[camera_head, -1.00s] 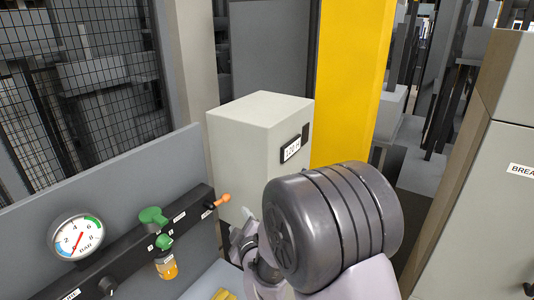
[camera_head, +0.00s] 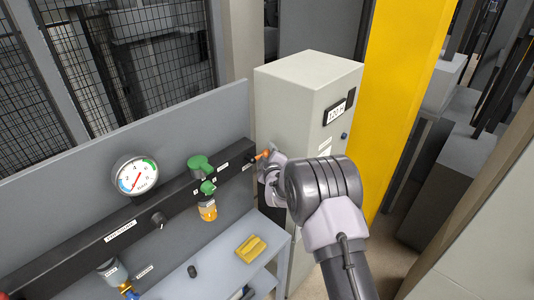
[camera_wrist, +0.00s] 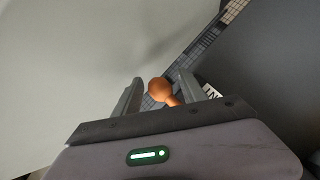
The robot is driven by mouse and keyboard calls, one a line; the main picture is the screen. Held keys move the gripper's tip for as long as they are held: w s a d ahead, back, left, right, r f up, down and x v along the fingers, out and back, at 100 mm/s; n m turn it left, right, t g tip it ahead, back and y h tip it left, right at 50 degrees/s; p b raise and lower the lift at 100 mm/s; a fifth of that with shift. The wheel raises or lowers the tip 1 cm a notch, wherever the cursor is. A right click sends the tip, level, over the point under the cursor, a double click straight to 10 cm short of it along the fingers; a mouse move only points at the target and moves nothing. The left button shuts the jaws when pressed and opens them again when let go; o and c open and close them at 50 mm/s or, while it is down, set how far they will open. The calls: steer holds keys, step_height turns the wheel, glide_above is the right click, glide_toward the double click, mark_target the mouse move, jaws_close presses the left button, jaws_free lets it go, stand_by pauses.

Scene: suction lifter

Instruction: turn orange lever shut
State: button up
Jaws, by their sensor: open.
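The orange lever (camera_head: 261,156) sticks out at the right end of the black manifold bar (camera_head: 205,178) in the head view. In the wrist view its round orange knob (camera_wrist: 161,89) lies between the two fingers, with its stem running down and right. My gripper (camera_wrist: 160,88) is open, with one finger on each side of the knob and a gap visible on the left. In the head view my gripper (camera_head: 268,162) is at the lever's end, and my wrist hides part of it. I cannot tell whether a finger touches the lever.
A pressure gauge (camera_head: 137,175), a green valve (camera_head: 201,165) and an amber bowl (camera_head: 208,210) sit along the bar. A grey cabinet (camera_head: 300,85) stands close behind my gripper, beside a yellow post (camera_head: 405,80). A yellow object (camera_head: 251,248) lies on the shelf below.

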steer(key=shift+r, duration=0.1)
jaws_close()
steer(key=shift+r, duration=0.1)
stand_by(1.2)
